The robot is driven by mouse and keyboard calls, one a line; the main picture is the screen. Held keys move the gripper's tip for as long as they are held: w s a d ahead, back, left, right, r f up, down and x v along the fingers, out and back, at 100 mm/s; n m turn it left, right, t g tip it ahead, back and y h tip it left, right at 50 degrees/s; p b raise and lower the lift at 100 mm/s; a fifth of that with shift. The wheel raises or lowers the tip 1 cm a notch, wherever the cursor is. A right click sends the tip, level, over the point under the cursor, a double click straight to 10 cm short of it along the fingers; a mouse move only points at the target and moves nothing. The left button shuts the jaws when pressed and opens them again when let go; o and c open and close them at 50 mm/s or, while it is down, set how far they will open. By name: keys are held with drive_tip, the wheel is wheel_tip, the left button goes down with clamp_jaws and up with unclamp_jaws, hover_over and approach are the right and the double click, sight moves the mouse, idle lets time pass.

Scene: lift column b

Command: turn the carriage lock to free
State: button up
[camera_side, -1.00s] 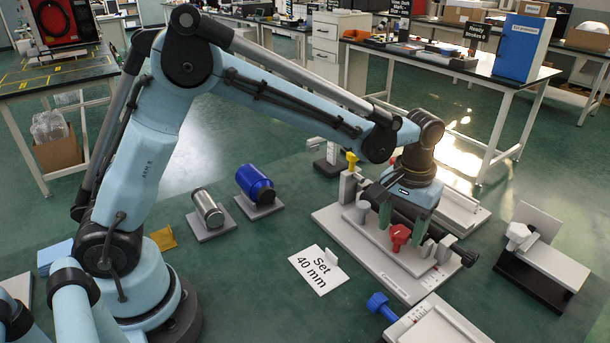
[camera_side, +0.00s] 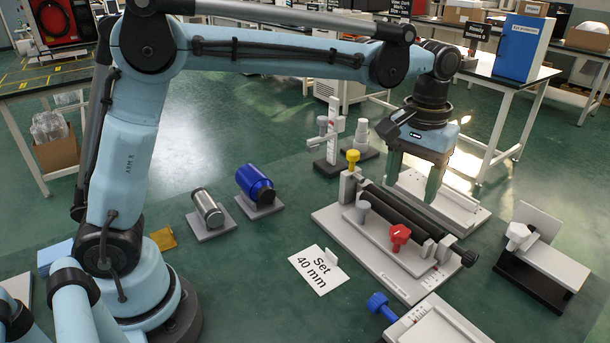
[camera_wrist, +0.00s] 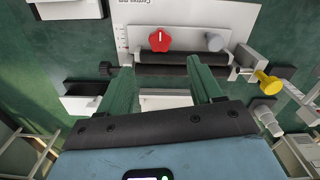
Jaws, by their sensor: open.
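The device has a pale base plate (camera_side: 340,232) with a long black roller (camera_side: 402,215) across it. A red knob (camera_side: 399,236) stands on the raised plate in front of the roller. In the wrist view the red knob (camera_wrist: 159,39) carries a white mark pointing up in the picture. I cannot tell which control is the carriage lock, and its setting labels are not readable. My gripper (camera_side: 413,178) is open and empty, above and behind the roller, apart from the knob. Its two green fingers also show in the wrist view (camera_wrist: 160,62).
A grey knob (camera_side: 363,207) and a yellow knob (camera_side: 352,156) stand at the device's left end. A blue knob (camera_side: 378,301) belongs to a neighbouring fixture in front. A "Set 40 mm" card (camera_side: 318,271) lies left of the device.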

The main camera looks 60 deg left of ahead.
drive_tip(key=shift+r, duration=0.95)
drive_tip(key=s+a+f+m+t, duration=0.1)
drive_tip(key=s+a+f+t, duration=0.1)
drive_tip(key=s+a, duration=0.4)
drive_tip(key=s+a+f+m+t, duration=0.1)
drive_tip(key=s+a+f+t, duration=0.1)
drive_tip(key=s+a+t, duration=0.3)
drive_tip(key=s+a, duration=0.1)
drive_tip(key=s, duration=0.3)
drive_tip(key=shift+f, duration=0.4)
